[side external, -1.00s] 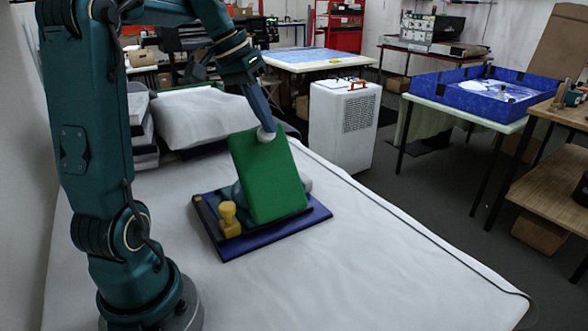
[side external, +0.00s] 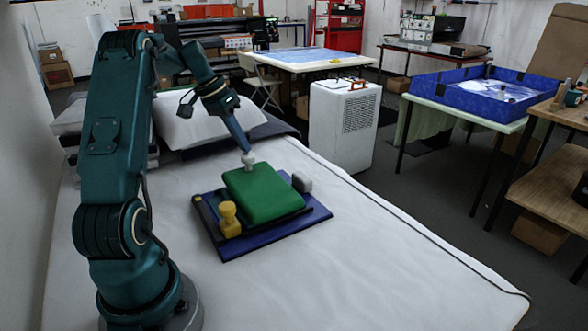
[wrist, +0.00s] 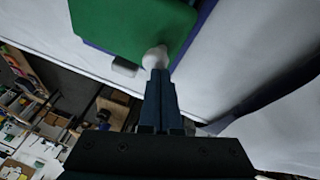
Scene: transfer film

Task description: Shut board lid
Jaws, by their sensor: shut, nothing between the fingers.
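The green lid (side external: 263,194) lies low and nearly flat over the dark blue board (side external: 272,232) on the white-covered table. It also fills the top of the wrist view (wrist: 130,28). A yellow knob-shaped piece (side external: 229,219) stands on the board at the left of the lid. A grey-white block (side external: 302,182) sits at the lid's right end. My gripper (side external: 248,158) is shut and empty, with its pale rounded tip at the far edge of the lid. In the wrist view the tip (wrist: 155,58) overlaps the lid's edge. What is under the lid is hidden.
The white-covered table (side external: 360,270) is clear in front and to the right of the board. A white pillow-like bundle (side external: 205,118) lies behind. A white cabinet (side external: 343,122) stands beyond the table's right edge.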

